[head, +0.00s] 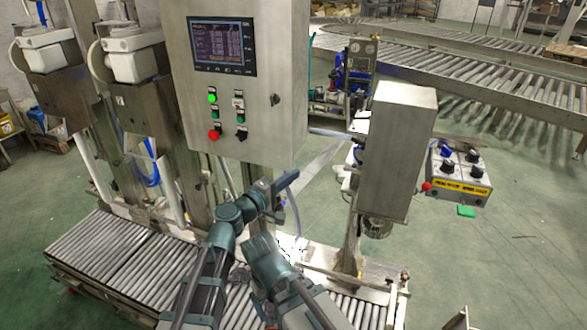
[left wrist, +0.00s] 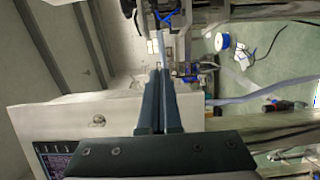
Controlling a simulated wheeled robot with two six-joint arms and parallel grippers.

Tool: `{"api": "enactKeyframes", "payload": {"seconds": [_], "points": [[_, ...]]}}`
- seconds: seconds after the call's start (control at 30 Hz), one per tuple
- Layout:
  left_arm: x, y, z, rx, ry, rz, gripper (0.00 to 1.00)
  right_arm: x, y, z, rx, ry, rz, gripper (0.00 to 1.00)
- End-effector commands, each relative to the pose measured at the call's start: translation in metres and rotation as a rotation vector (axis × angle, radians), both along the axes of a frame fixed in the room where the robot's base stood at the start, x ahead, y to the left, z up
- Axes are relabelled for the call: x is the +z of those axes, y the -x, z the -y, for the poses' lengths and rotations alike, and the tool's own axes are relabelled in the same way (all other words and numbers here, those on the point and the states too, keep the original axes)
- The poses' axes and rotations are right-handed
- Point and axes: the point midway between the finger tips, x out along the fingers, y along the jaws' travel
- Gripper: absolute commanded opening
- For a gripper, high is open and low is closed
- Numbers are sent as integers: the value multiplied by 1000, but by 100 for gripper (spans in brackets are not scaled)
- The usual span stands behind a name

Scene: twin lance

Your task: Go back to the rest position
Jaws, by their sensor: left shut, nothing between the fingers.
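My left gripper (head: 288,181) is in front of the lower edge of the control cabinet in the head view, at the end of a dark teal arm. In the left wrist view its two dark fingers (left wrist: 160,78) lie side by side, shut, with nothing between them. A pale strip shows beyond the fingertips. Another of my arm links rises from the bottom centre of the head view. I see no right gripper there.
The steel control cabinet (head: 278,98), with screen and buttons, stands close to my left gripper; its face also shows in the left wrist view (left wrist: 120,118). A steel filling unit (head: 393,150) stands to the right. Roller conveyor (head: 105,250) lies below.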

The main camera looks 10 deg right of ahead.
Motion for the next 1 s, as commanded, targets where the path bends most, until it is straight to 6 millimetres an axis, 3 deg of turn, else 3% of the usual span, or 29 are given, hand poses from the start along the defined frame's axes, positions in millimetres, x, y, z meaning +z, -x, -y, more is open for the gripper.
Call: {"api": "enactKeyframes", "payload": {"seconds": [0.27, 0.37, 0.47, 0.67, 0.8, 1.0], "points": [[-2, 10, -5, -4, -13, 4, 0, 0, 0, 0, 0, 0, 0, 94], [-13, 17, -11, -31, -94, 24, 0, 0, 0, 0, 0, 0, 0, 94], [-41, 32, -26, -92, -263, 50, 0, 0, 0, 0, 0, 0, 0, 94], [-123, 71, -92, -246, -712, 16, 0, 0, 0, 0, 0, 0, 0, 94], [-171, 100, -158, -332, -999, -85, 0, 0, 0, 0, 0, 0, 0, 94], [-205, 133, -233, -399, -1259, -236, 0, 0, 0, 0, 0, 0, 0, 94]]}}
